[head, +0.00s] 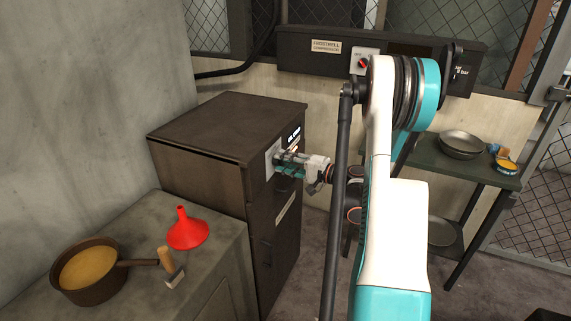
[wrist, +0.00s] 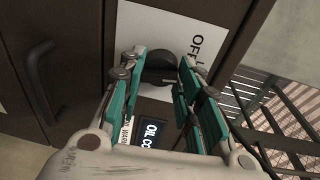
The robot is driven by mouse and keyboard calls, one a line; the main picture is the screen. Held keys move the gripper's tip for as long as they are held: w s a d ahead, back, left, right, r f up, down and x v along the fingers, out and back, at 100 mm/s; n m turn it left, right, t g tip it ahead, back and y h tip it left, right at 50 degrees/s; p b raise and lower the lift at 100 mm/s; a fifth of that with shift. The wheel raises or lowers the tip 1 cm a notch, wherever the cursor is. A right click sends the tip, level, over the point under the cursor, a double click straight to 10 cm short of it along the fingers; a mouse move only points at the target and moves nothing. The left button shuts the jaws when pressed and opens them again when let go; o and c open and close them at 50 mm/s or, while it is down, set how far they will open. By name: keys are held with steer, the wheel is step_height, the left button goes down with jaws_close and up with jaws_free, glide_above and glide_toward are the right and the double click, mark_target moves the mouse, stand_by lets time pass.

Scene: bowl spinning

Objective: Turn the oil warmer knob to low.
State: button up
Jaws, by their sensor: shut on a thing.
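The oil warmer knob (wrist: 160,66) is black and sits on a white plate (wrist: 205,22) with "OFF" lettering, on the front of a dark brown cabinet (head: 205,172). A dark label reading "OIL CO..." (wrist: 151,134) is beside it, partly covered. My gripper (wrist: 162,66) has its teal-lined fingers on both sides of the knob and is shut on it. In the head view, my gripper (head: 282,161) reaches the white plate (head: 270,158) from the right, and the knob is hidden by the fingers.
A grey counter at left holds a pot of yellow liquid (head: 88,270), a red funnel (head: 187,232) and a wooden-handled scraper (head: 168,264). A dark table (head: 435,155) at right bears a pan (head: 461,146). A red switch (head: 362,63) is on the back wall.

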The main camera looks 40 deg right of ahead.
steer(key=shift+m, duration=0.9)
steer(key=o, duration=1.1)
steer(key=shift+c, duration=0.2)
steer(key=v, duration=1.2)
